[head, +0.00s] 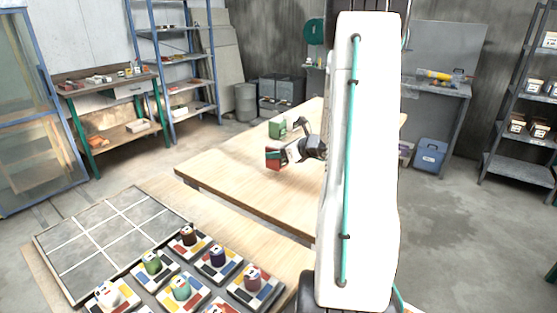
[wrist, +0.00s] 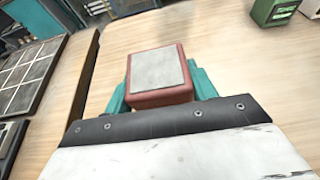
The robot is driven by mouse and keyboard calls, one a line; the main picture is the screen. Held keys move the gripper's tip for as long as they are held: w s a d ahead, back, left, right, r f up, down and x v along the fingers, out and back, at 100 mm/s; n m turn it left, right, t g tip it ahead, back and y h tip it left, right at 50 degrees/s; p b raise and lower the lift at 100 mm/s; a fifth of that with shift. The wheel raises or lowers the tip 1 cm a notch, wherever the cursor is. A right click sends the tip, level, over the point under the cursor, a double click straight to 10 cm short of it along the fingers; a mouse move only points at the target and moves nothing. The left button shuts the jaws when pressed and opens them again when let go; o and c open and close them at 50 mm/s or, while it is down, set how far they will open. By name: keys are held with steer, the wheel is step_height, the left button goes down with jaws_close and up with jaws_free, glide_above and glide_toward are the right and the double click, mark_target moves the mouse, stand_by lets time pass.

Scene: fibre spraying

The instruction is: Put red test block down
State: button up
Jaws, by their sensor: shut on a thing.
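The red test block (wrist: 160,78) has red sides and a flat grey face. In the wrist view it sits between the two teal fingers of my gripper (wrist: 161,93), which is shut on it. In the head view the red block (head: 274,158) shows at the end of my gripper (head: 280,157), over the wooden table (head: 225,165). I cannot tell whether the block's underside touches the table. Part of the table and my forearm's far side are hidden behind my white arm link.
A green box (head: 277,128) stands on the table just behind the block; it also shows in the wrist view (wrist: 274,10). A gridded grey tray (head: 110,235) and several coloured pots on checkered bases (head: 181,290) lie at front left. The table's left part is clear.

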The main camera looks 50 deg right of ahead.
steer(key=shift+f, duration=1.5)
steer(key=o, duration=1.4)
steer(key=shift+f, duration=0.15)
steer(key=shift+c, duration=0.2)
